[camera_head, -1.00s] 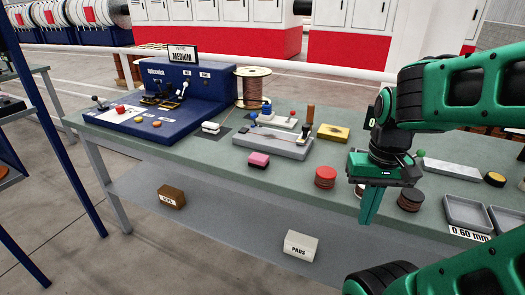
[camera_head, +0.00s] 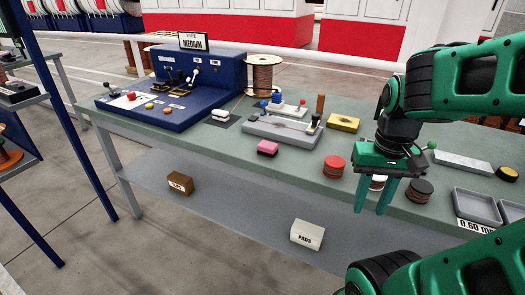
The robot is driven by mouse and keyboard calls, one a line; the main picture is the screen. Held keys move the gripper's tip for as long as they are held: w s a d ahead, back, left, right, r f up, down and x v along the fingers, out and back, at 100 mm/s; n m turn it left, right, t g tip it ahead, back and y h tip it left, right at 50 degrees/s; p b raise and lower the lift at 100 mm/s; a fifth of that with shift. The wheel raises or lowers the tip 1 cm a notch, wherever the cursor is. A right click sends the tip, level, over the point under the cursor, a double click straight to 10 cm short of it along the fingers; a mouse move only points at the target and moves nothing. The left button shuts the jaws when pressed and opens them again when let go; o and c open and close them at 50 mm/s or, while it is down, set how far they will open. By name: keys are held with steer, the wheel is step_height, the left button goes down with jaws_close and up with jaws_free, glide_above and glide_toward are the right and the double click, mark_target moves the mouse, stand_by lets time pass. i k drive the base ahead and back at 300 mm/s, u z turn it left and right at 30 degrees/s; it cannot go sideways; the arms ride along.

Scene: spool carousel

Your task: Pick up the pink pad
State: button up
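The pink pad (camera_head: 267,148) is a small pink block with a dark underside. It lies on the grey-green bench top (camera_head: 225,152) near the front edge, in front of a grey fixture plate. My gripper (camera_head: 373,197) points down over the bench's front edge, to the right of the pink pad and apart from it. Its two green fingers are spread, with nothing seen held between them. A small white-topped disc shows partly behind the fingers.
A red disc stack (camera_head: 334,166) stands between the pad and my gripper. A dark disc stack (camera_head: 420,190) is right of my gripper. The grey fixture (camera_head: 283,132), a wire spool (camera_head: 263,75) and a yellow block (camera_head: 344,122) stand behind. A white PADS box (camera_head: 308,234) sits on the lower shelf.

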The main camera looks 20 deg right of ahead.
mark_target(268, 149)
steer(key=u, duration=0.9)
steer(key=k, duration=1.55)
steer(key=z, duration=0.7)
steer(key=i, duration=1.5)
